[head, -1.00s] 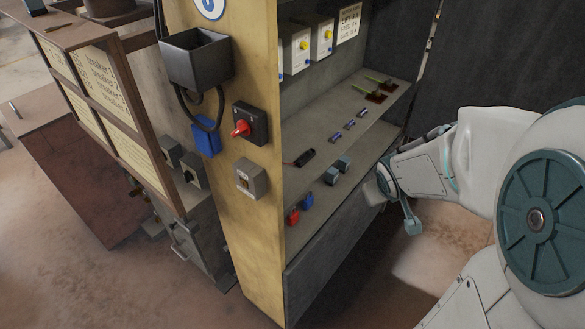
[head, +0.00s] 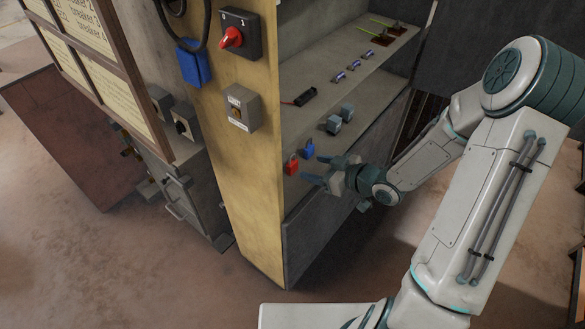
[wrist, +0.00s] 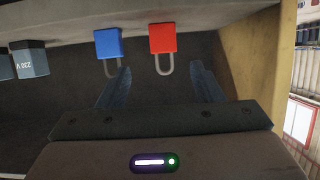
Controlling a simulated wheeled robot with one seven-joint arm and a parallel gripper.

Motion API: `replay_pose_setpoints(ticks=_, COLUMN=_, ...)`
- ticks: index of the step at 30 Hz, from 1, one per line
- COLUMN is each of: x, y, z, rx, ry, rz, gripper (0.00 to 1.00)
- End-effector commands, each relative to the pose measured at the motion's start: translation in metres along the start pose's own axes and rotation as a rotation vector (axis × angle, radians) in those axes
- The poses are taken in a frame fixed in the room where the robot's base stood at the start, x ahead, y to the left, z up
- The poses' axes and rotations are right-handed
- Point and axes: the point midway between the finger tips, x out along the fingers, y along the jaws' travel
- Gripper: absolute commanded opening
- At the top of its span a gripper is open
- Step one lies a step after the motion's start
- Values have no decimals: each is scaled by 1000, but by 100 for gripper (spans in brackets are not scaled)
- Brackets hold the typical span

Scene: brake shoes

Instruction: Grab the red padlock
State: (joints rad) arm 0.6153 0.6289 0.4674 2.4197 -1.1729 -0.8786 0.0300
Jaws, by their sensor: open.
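The red padlock (head: 291,166) stands on the lower shelf (head: 320,160) of the cabinet, near its left end by the yellow side panel. In the wrist view the red padlock (wrist: 163,39) has its grey shackle between the lines of my two fingers, a little beyond the fingertips. A blue padlock (head: 308,149) stands beside it; in the wrist view it is the blue padlock (wrist: 108,43) left of the red one, near my left finger. My gripper (head: 327,168) is open and empty, just in front of the padlocks. In the wrist view my gripper (wrist: 162,80) points toward the red padlock.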

Motion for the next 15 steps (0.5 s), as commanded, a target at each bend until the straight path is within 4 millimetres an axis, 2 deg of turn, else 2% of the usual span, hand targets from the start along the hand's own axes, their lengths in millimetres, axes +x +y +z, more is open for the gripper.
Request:
replay_pose_setpoints(ticks=1, x=13, y=-1, z=2, rx=-1, ry=0, rz=-5, gripper=60)
replay_pose_setpoints(ticks=6, x=42, y=0, z=2, rx=-2, ry=-2, rz=-1, gripper=60)
replay_pose_setpoints(ticks=15, x=68, y=-3, z=2, rx=-1, ry=-3, rz=-1, gripper=60)
